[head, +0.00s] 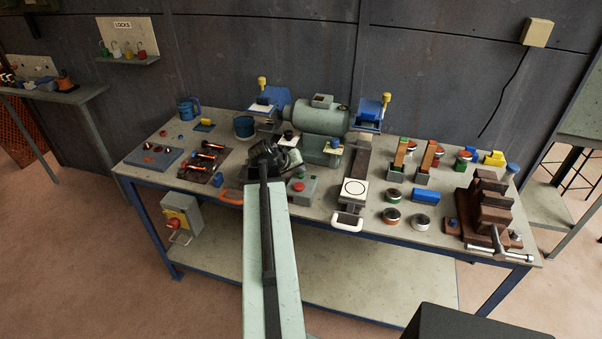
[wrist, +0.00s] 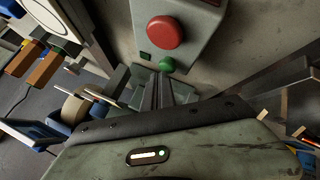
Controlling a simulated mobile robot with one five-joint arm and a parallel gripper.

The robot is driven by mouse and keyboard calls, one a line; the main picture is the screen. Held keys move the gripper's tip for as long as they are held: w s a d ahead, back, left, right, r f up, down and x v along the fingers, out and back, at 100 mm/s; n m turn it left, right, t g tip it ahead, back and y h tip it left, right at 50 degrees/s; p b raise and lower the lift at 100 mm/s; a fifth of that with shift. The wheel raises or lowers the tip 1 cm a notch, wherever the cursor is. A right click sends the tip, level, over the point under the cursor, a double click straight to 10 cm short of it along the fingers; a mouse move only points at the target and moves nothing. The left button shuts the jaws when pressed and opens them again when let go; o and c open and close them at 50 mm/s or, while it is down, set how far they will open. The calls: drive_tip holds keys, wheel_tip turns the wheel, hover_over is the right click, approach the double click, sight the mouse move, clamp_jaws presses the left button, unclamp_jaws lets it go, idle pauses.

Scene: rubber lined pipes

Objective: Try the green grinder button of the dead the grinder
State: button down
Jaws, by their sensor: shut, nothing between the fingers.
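The grey switch box (head: 308,190) stands on the bench in front of the green bench grinder (head: 320,116). In the wrist view the box carries a large red button (wrist: 165,32) and a small green button (wrist: 167,64). The red button also shows in the head view (head: 299,187); my arm and gripper partly hide the box there. My gripper (wrist: 166,82) is shut and empty, its fingertips close to the green button. I cannot tell whether they touch it. In the head view my gripper (head: 287,160) is a dark shape just in front of the grinder.
A brown vise (head: 490,210) stands at the bench's right end. Several discs and blocks lie between it and a white plate (head: 354,188). A dark tray of tools (head: 207,160) is at the left. A grey box with a red knob (head: 182,218) hangs below the front edge.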

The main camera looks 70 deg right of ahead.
sight(299, 175)
drive_tip(key=shift+r+p, duration=0.4)
drive_tip(key=shift+r, duration=0.2)
wheel_tip(299, 175, up, 5)
drive_tip(key=p, duration=0.5)
drive_tip(key=shift+r, duration=0.1)
idle(0.4)
